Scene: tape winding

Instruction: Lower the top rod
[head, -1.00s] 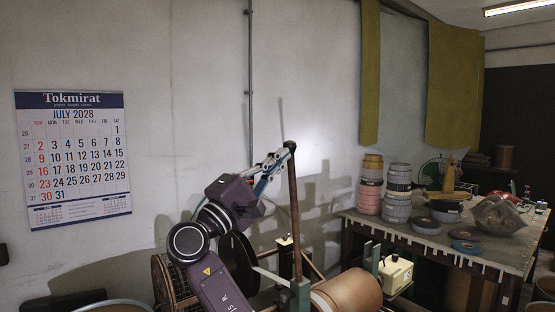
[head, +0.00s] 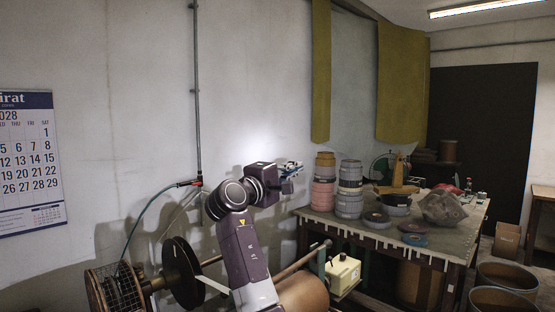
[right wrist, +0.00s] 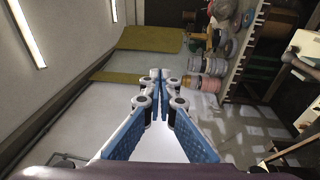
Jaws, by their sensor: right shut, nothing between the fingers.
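The top rod (head: 300,263) is a brown bar in the head view. It lies low and slanted, above the brown roll (head: 303,293), and its far end is at a green post (head: 321,260). Its near end is hidden behind my right arm. My right gripper (head: 298,165) is above the rod, apart from it, pointing right. In the right wrist view my blue fingers (right wrist: 160,78) meet at their tips, shut with nothing between them. My left gripper is not in view.
A dark reel (head: 182,274) and a wire-guarded wheel (head: 113,288) stand at left. A cream box (head: 343,273) sits beside the roll. A table (head: 395,238) with stacked tape rolls (head: 324,183) is at right. A hose (head: 150,206) hangs on the wall.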

